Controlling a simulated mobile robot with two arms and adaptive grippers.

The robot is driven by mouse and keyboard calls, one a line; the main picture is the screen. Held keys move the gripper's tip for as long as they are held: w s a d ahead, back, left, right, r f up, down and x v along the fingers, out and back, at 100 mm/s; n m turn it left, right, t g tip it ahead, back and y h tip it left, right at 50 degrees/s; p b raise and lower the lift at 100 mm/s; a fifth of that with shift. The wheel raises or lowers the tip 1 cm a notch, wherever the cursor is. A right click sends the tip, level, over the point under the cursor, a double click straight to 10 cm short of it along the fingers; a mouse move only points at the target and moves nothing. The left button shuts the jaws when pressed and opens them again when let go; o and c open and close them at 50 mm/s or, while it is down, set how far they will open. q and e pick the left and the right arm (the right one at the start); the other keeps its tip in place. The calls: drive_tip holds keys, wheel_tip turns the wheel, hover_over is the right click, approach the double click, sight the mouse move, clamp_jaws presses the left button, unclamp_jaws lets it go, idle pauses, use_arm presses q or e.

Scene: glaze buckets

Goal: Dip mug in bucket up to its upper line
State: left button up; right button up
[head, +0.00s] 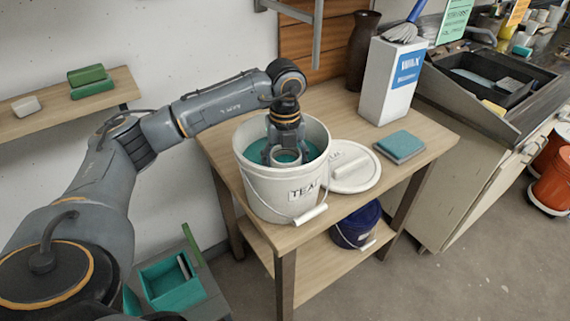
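A white bucket (262,188) with a label reading "TEA…" stands on the wooden table, with teal glaze (312,151) inside. My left gripper (286,155) points down into the bucket from above, its fingers on either side of a pale mug (287,158). The gripper appears shut on the mug. The mug's ring-shaped rim shows near the front inner wall of the bucket, at about the glaze level. Teal shows within the rim. The bucket's front wall hides the mug's lower body, and I cannot see any line on it. My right gripper is not in view.
A white lid (352,170) lies right of the bucket. A teal-topped sponge or pad (400,145), a white WAX box (388,82) and a brown vase (361,50) are on the table (330,102). A blue bucket (356,226) stands on the lower shelf. A sink (490,85) is at right.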

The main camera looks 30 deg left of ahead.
use_arm(q)
drive_tip(key=shift+r, duration=0.15)
wheel_tip(320, 180, up, 8)
drive_tip(key=p, duration=0.6)
drive_tip(key=shift+r, duration=0.15)
idle(1.4)
wheel_tip(320, 180, up, 10)
drive_tip(key=p, duration=0.6)
drive_tip(key=shift+p, duration=0.35)
